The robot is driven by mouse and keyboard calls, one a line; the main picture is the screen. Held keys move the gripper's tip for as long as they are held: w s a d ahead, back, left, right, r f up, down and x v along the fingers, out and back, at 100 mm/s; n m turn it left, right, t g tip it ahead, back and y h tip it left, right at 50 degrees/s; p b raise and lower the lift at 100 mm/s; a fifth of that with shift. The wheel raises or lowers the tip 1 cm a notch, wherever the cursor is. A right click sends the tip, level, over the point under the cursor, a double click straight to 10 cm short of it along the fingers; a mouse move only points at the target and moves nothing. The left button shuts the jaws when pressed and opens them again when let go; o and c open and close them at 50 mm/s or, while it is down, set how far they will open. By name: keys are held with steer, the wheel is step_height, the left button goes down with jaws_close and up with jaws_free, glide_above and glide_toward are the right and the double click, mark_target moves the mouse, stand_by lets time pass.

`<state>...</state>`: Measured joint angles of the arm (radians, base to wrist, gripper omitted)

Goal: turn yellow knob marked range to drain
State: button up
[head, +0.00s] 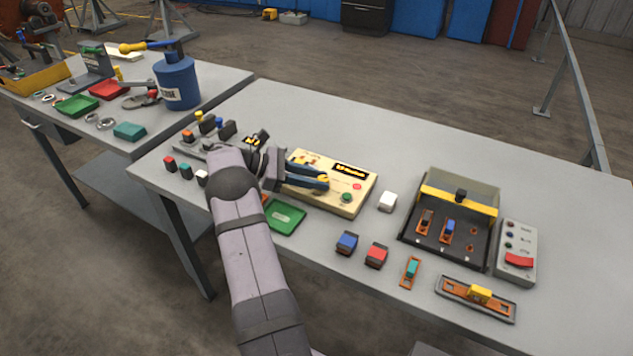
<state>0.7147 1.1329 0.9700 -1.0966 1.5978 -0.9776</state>
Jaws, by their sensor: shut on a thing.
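A cream instrument box (361,201) lies on the near table, with a dark display (350,171), a red button (357,187) and a green button (346,197) on its face. The yellow knob (325,178) shows as a small yellow patch at my fingertips. My gripper (323,182) reaches over the box from the left and is shut on the yellow knob. The fingers hide most of the knob and the markings around it, so its setting and the word drain cannot be read. The display text is too small to read.
A green tray (283,217) lies just in front of the box. A black open-topped fixture (409,234) stands further right. The table's back right is clear.

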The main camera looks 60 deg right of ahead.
steer(key=shift+w+d+r+m+g+y+b, duration=0.1)
steer(key=shift+m+g+y+b, duration=0.2)
steer(key=shift+m+y, duration=0.1)
steer(key=shift+w+d+r+m+g+y+b, duration=0.1)
steer(key=shift+m+g+y+b, duration=0.15)
steer(key=shift+m+y, duration=0.15)
steer(key=o, duration=1.1)
steer(key=shift+c, duration=0.2)
steer(key=shift+s+f, duration=0.1)
step_height(320, 180, up, 10)
steer(key=shift+p, duration=0.3)
